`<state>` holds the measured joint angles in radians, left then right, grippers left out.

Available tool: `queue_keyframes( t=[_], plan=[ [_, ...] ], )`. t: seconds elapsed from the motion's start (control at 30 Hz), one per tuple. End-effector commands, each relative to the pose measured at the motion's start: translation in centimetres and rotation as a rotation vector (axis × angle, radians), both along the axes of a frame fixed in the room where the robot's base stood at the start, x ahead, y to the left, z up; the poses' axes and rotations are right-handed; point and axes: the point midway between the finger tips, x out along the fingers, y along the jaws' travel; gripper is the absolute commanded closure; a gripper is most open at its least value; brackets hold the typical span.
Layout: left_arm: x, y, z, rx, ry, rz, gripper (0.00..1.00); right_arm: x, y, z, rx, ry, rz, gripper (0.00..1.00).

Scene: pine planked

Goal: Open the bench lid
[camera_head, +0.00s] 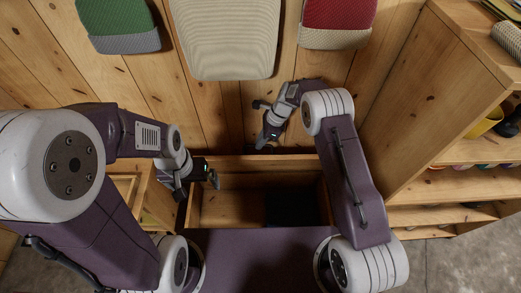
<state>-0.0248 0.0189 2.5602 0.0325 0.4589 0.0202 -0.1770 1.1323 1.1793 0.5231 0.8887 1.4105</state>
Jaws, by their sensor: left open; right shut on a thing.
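The bench (195,208) is a pine box below the planked wall, in the middle of the head view. Its inside is visible, with a dark block-like thing (290,207) at its right. A pale board (255,165) along its back looks like the bench lid, raised; its exact angle is hard to tell. My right gripper (263,143) points down at this board's upper edge and is shut on it; the contact is small and dark. My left gripper (214,181) is open and empty, over the left end of the box.
A green-and-grey pad (118,25), a beige pad (225,38) and a red-and-beige pad (337,22) hang on the wall above. A wooden shelf unit (405,110) closes off the right side. A small wooden unit (150,195) stands left of the bench.

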Motion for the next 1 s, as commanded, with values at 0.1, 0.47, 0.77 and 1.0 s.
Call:
queue_keyframes(
  t=[0.1, 0.47, 0.77, 1.0],
  plan=[
    [0.00, 0.00, -0.03, 0.000, 0.000, 0.000, 0.00, 0.92, -0.12, -0.27, -0.004, -0.002, -0.002, 1.00],
    [0.01, 0.00, -0.02, 0.000, 0.000, 0.000, 0.00, 1.48, -0.13, -0.25, -0.004, 0.001, -0.002, 1.00],
    [0.01, 0.00, -0.01, 0.000, 0.000, 0.000, 0.00, 1.39, -0.11, -0.24, -0.004, 0.004, 0.000, 0.67],
    [0.02, 0.00, 0.04, 0.000, 0.000, 0.000, 0.00, 1.42, -0.07, 0.01, -0.002, 0.002, 0.000, 0.67]
  ],
)
